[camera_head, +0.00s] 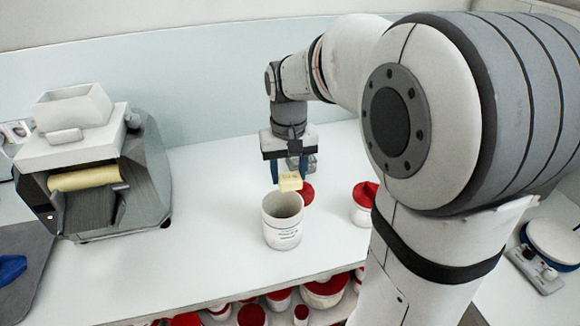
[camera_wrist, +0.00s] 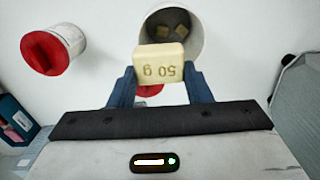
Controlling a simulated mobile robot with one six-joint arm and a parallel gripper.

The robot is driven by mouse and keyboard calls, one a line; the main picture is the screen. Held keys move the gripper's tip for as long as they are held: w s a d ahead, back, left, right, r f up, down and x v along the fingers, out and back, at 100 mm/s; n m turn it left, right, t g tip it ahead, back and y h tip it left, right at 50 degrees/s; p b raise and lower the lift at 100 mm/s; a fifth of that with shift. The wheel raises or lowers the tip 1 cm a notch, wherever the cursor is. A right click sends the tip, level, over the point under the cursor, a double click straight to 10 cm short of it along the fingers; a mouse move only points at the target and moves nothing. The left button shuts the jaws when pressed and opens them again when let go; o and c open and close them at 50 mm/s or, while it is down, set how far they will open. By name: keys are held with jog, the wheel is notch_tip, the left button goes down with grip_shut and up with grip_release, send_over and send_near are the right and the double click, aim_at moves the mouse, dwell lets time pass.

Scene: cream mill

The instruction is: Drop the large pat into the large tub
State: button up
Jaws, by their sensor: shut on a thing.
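The large pat (camera_head: 290,181) is a pale yellow block. In the wrist view the pat (camera_wrist: 162,62) is marked "50 g". My gripper (camera_head: 288,178) is shut on it, with the two blue fingers on either side in the wrist view (camera_wrist: 160,80). The large tub (camera_head: 283,232) is an open white tub standing upright on the bench. The pat is held above the tub's far rim in the head view. In the wrist view the tub (camera_wrist: 192,22) lies just beyond the pat, which overlaps its near edge.
Red-lidded white tubs stand right of the open tub (camera_head: 364,204); one red lid (camera_head: 306,193) is close behind it. A grey and white machine (camera_head: 92,160) stands at left. Several red-lidded tubs (camera_head: 252,313) sit below the bench edge. The bench between machine and tub is clear.

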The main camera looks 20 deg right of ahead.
aim_at(289, 174)
jog(key=shift+f, duration=0.4)
jog(key=o, duration=1.1)
jog(key=shift+c, duration=0.2)
jog(key=shift+r, duration=0.15)
notch_tip(289, 174, up, 8)
jog(key=shift+f, duration=0.15)
jog(key=s+f+t, duration=0.1)
jog(key=s+f, duration=0.3)
jog(key=s, duration=0.3)
jog(key=s+f+t, duration=0.2)
jog(key=s+f, duration=0.2)
jog(key=s, duration=0.4)
jog(key=shift+s+d+f+n, duration=0.15)
jog(key=shift+d+f+n, duration=0.05)
jog(key=shift+f+n, duration=0.15)
